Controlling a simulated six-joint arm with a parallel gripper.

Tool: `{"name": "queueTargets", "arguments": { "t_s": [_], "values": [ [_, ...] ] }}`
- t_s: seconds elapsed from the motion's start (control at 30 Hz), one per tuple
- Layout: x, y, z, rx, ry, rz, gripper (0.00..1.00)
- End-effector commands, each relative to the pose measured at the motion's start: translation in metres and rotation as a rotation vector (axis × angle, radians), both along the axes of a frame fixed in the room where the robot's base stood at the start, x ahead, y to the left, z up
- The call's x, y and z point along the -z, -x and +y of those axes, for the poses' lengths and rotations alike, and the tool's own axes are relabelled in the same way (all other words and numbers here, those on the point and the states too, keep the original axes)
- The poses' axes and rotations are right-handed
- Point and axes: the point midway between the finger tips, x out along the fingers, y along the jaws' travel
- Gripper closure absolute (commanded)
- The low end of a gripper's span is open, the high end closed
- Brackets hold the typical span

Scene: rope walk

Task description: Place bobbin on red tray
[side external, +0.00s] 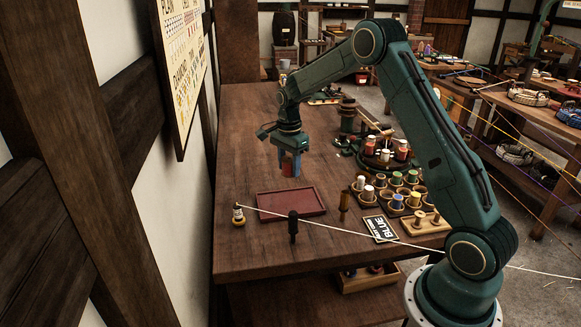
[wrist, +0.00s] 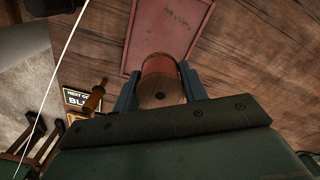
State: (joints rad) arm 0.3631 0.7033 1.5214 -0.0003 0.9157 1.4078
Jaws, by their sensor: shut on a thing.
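My gripper (side external: 290,163) is shut on a bobbin with red thread and a wooden end. The bobbin shows between the fingers in the side view (side external: 289,170). In the wrist view the bobbin (wrist: 160,82) sits between the two blue fingers of my gripper (wrist: 160,88), its wooden end facing the camera. The red tray (side external: 291,203) lies flat on the table and looks empty. My gripper is above the table, a little behind the tray in the side view. In the wrist view the tray (wrist: 165,25) lies just beyond the bobbin, which hides part of its near edge.
A sign reading BLUE (side external: 380,229) and a rack of several bobbins (side external: 397,199) stand right of the tray. A dark upright peg (side external: 293,226) stands before it. A white line runs from a small yellow-and-white item (side external: 238,214) across the front. Bare table (side external: 245,130) lies behind.

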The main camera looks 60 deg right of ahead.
Motion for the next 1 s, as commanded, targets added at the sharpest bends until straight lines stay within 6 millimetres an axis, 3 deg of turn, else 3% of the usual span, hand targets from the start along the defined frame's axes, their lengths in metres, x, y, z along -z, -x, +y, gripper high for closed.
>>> {"name": "queueTargets", "arguments": {
  "t_s": [0.1, 0.3, 0.67, 1.0],
  "values": [
    [0.024, 0.001, 0.0, 0.0, -0.002, 0.003, 0.8],
    [0.053, 0.0, 0.0, 0.0, 0.0, 0.002, 0.8],
    [0.063, 0.0, 0.0, 0.0, 0.0, 0.0, 0.8],
    [0.097, 0.0, 0.0, 0.0, 0.0, 0.001, 0.8]
  ]
}}
